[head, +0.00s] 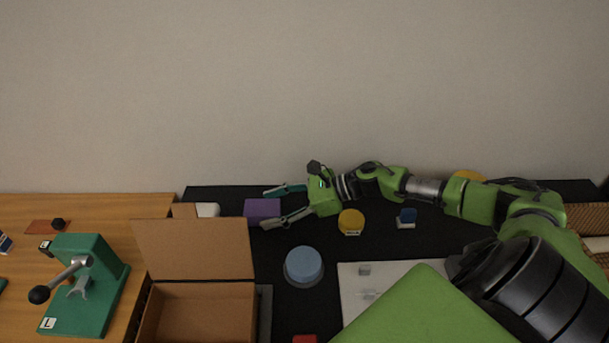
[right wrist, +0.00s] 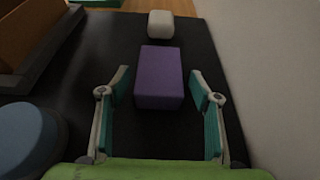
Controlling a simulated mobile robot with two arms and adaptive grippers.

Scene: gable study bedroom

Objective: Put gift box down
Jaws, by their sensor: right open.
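The gift box is most likely the purple box (head: 262,209), which rests on the black mat near the back wall. It also shows in the right wrist view (right wrist: 159,78), upright and just ahead of my fingers. My right gripper (head: 277,207) is open, with one finger on each side of the near end of the purple box. In the right wrist view the fingers (right wrist: 161,100) stand apart from its sides, with gaps on both sides. My left gripper is not in view.
An open cardboard box (head: 196,287) stands left of a blue round thing (head: 304,266). A white block (right wrist: 161,24) lies beyond the purple box. A yellow round thing (head: 351,221) and a small blue thing (head: 406,218) are right of my gripper. A green press (head: 85,285) stands far left.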

